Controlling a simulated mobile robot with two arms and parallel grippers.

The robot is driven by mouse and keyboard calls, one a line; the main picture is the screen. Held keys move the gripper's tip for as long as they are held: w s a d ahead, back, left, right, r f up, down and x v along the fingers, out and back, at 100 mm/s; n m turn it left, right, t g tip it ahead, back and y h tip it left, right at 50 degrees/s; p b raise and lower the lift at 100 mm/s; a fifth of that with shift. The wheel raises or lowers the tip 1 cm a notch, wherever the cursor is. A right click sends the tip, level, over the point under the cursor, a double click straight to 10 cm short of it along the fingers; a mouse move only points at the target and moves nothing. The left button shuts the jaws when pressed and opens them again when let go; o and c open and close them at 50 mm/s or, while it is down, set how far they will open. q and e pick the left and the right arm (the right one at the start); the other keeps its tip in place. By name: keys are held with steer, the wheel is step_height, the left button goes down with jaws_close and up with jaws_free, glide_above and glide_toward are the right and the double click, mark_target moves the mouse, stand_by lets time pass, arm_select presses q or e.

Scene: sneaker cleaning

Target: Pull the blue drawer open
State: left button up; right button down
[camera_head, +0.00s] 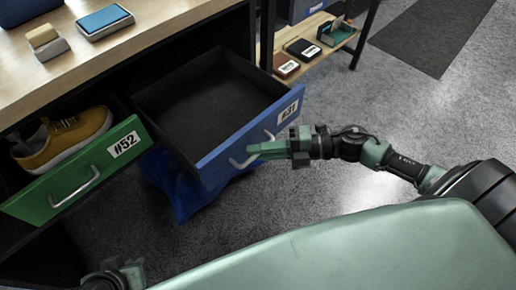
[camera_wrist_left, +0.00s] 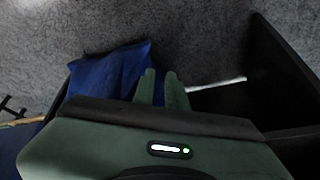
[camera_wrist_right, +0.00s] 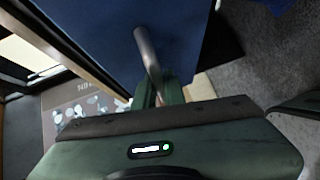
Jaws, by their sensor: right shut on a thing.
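The blue drawer (camera_head: 190,103), labelled #31, stands pulled out from under the wooden counter. Its dark inside looks empty. My right gripper (camera_head: 268,149) is at the drawer's front, shut on its metal handle (camera_head: 243,161). The right wrist view shows the handle (camera_wrist_right: 149,52) running down between the fingers (camera_wrist_right: 158,92), against the blue front (camera_wrist_right: 105,35). My left gripper (camera_head: 125,274) is low at the lower left of the head view, away from the blue drawer. In the left wrist view its fingers (camera_wrist_left: 163,86) are close together, and nothing is seen between them.
An open green drawer (camera_head: 80,180), labelled #52, holds a yellow-brown sneaker (camera_head: 65,138). A blue bag-like thing (camera_head: 180,192) lies below the blue drawer. The counter (camera_head: 150,30) carries a brush and a blue-topped block. A low shelf (camera_head: 325,55) stands behind.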

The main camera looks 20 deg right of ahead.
steer(key=c, duration=1.8)
jaws_free()
steer(key=shift+o, duration=0.2)
